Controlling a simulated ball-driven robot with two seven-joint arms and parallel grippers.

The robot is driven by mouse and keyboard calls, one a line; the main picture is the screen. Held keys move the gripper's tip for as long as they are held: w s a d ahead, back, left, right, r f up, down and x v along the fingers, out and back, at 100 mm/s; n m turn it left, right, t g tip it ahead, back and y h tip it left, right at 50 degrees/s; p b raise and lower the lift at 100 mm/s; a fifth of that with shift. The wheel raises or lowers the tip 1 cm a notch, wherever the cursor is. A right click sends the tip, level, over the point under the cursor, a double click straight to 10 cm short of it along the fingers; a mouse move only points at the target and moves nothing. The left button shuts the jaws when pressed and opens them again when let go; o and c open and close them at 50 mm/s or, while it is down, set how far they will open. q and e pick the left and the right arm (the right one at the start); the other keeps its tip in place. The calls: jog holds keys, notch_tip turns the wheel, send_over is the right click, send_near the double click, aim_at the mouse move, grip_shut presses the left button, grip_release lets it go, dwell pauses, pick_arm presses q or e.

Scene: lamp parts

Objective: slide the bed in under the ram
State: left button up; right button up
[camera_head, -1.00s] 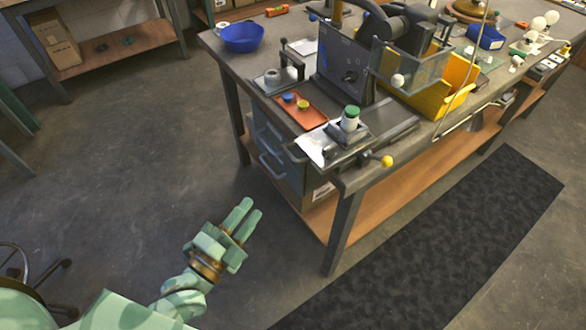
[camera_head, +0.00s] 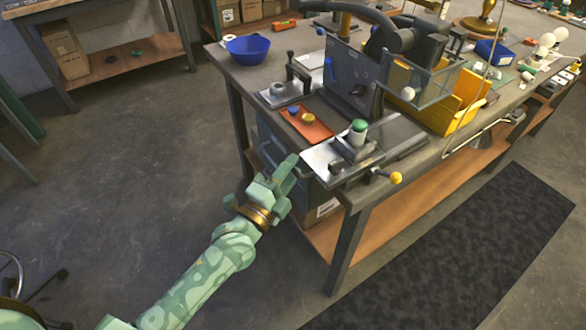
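The bed (camera_head: 318,157) is a pale metal plate at the near end of the press on the bench. A grey block on it holds a white part with a green top (camera_head: 357,132). The bed stands out in front of the dark press housing (camera_head: 345,75) and its clear guard (camera_head: 427,88); I cannot make out the ram itself. A yellow knob (camera_head: 396,178) on a short arm sticks out to the right of the bed. My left gripper (camera_head: 290,168) is just left of the bed's near edge in the picture, apparently empty; its finger gap is unclear. My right gripper is out of view.
An orange tray (camera_head: 318,131) with a blue and a yellow piece lies left of the bed. A clamp fixture (camera_head: 283,92), a blue bowl (camera_head: 247,50) and a yellow bin (camera_head: 448,112) are also on the bench.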

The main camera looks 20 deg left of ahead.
pick_arm(q)
jog(key=shift+w+d+r, duration=0.1)
jog(key=shift+w+d, duration=0.05)
jog(key=shift+w, duration=0.4)
jog(key=shift+c, duration=0.3)
